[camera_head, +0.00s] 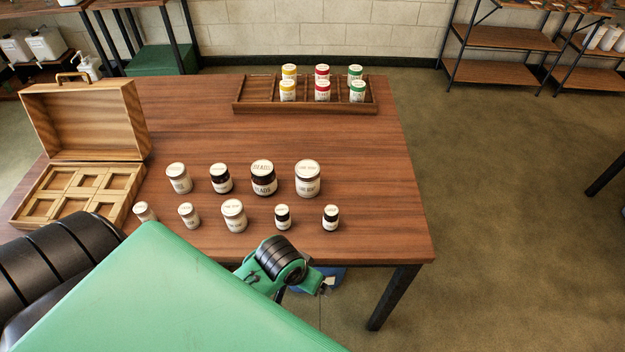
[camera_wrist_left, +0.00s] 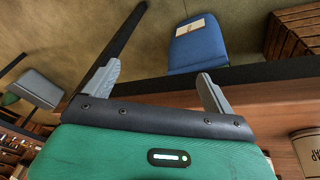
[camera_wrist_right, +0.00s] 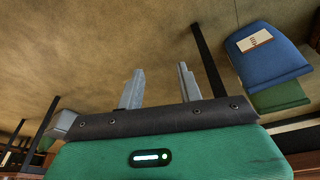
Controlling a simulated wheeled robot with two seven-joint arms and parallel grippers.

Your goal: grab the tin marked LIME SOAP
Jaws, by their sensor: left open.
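In the head view, several tins with pale lids stand in two loose rows on the table (camera_head: 350,150). A large white tin (camera_head: 308,180) at the right of the back row may read LIME, but I cannot be sure. A similar white tin (camera_head: 234,217) stands in the front row, its print too small to read. In the left wrist view, a tan-labelled tin (camera_wrist_left: 308,150) at the right edge shows letters ending in "AP". My left gripper (camera_wrist_left: 154,78) is open and empty beside the table edge. My right gripper (camera_wrist_right: 158,84) is open and empty over the floor.
A dark-labelled tin (camera_head: 263,178) and smaller jars stand close around. A wooden case (camera_head: 85,115) stands open at left. A wooden rack (camera_head: 305,107) with yellow, red and green tins is at the back. My green arm covers the table's near left.

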